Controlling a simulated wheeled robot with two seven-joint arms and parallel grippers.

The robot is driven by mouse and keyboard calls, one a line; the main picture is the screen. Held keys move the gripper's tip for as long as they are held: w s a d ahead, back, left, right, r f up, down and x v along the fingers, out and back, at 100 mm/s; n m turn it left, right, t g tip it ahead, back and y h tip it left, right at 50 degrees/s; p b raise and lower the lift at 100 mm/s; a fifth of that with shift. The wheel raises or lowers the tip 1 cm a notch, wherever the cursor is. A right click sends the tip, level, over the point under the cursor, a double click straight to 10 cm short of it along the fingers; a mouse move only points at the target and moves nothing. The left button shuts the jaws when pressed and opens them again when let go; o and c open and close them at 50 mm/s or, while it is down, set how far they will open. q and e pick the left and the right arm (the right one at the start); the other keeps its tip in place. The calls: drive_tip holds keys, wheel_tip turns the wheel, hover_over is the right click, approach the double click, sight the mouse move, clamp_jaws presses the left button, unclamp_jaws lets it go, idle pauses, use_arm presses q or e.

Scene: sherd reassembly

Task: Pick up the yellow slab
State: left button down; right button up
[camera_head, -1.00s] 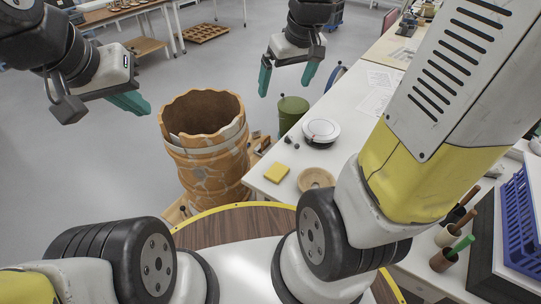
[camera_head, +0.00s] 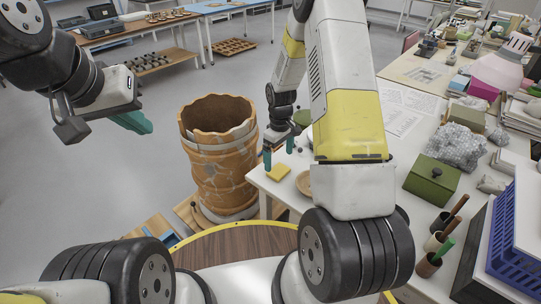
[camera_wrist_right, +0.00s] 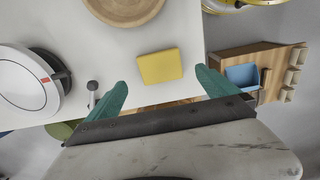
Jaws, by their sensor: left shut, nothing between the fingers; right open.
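The yellow slab (camera_head: 278,172) lies flat on the white table near its left corner. In the right wrist view the slab (camera_wrist_right: 160,66) sits ahead of the fingertips, roughly between them. My right gripper (camera_head: 279,152) is open, with its teal fingers above and just behind the slab; it also shows in the right wrist view (camera_wrist_right: 162,86). Nothing is between its fingers. My left gripper (camera_head: 133,122) is shut and empty, held out at the upper left over the floor, far from the slab.
A wooden bowl (camera_head: 304,184) lies right of the slab. A white round device (camera_wrist_right: 27,82) sits on the table. A large cracked terracotta vessel (camera_head: 217,175) stands left of the table. A green box (camera_head: 431,180) and brush pots are further right.

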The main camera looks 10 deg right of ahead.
sight(278, 170)
wheel_tip(278, 170, down, 6)
drive_tip(key=shift+r, duration=0.2)
drive_tip(key=c, duration=1.5)
